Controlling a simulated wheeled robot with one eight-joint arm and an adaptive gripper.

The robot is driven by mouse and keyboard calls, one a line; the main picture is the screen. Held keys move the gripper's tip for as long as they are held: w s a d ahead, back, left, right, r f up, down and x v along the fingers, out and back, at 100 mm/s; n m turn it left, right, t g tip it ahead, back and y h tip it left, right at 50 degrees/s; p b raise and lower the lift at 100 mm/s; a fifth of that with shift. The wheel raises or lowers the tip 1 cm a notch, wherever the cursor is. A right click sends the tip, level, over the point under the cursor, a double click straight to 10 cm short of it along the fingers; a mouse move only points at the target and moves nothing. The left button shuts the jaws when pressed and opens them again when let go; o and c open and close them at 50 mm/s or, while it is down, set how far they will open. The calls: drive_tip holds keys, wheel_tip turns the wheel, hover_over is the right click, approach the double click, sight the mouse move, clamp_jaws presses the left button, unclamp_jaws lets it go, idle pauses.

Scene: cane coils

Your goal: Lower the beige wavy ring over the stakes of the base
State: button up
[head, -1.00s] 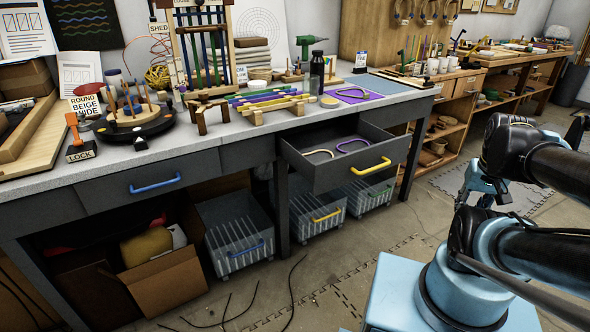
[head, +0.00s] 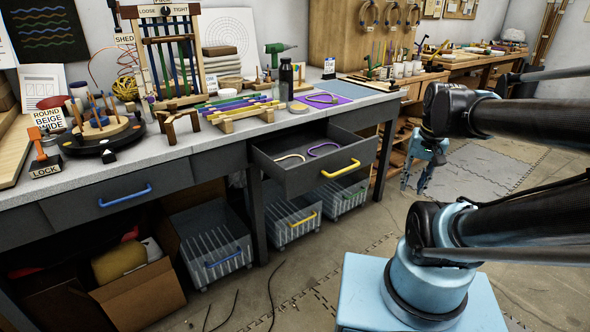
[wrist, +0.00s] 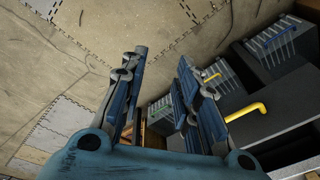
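The base (head: 104,127) is a round wooden disc with several upright stakes, on a black turntable at the left of the bench. A sign beside it reads "ROUND BEIGE WIDE". A beige wavy piece (head: 289,157) lies in the open drawer (head: 280,179), left of a purple wavy piece (head: 323,149). Only part of each shows above the drawer front. My gripper (head: 417,182) hangs in the air right of the drawer, apart from it, fingers down. In the wrist view my gripper (wrist: 163,58) is open and empty. The wavy pieces cannot be made out there.
The yellow drawer handle (head: 340,168) juts out toward me; it also shows in the wrist view (wrist: 247,112). Clear bins (head: 290,218) stand under the bench. A lock lever (head: 41,156) stands left of the base. The floor (head: 480,180) around my gripper is clear.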

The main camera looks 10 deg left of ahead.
drive_tip(key=w+a+r+m+g+y, duration=0.1)
drive_tip(key=w+a+r+m+g, duration=0.2)
drive_tip(key=w+a, duration=0.65)
drive_tip(key=w+a+r+m+g+y, duration=0.15)
drive_tip(key=w+a+r, duration=0.35)
drive_tip(key=w+a, duration=0.5)
drive_tip(key=w+a+f+m, duration=0.3)
drive_tip(key=a, duration=0.8)
drive_tip(key=shift+n+g+h, duration=0.25)
drive_tip(key=x, duration=1.1)
drive_tip(key=shift+f, duration=0.1)
drive_tip(key=shift+x, duration=2.7)
drive_tip(key=shift+s+a, duration=0.15)
drive_tip(key=shift+a, duration=0.05)
drive_tip(key=c, duration=0.5)
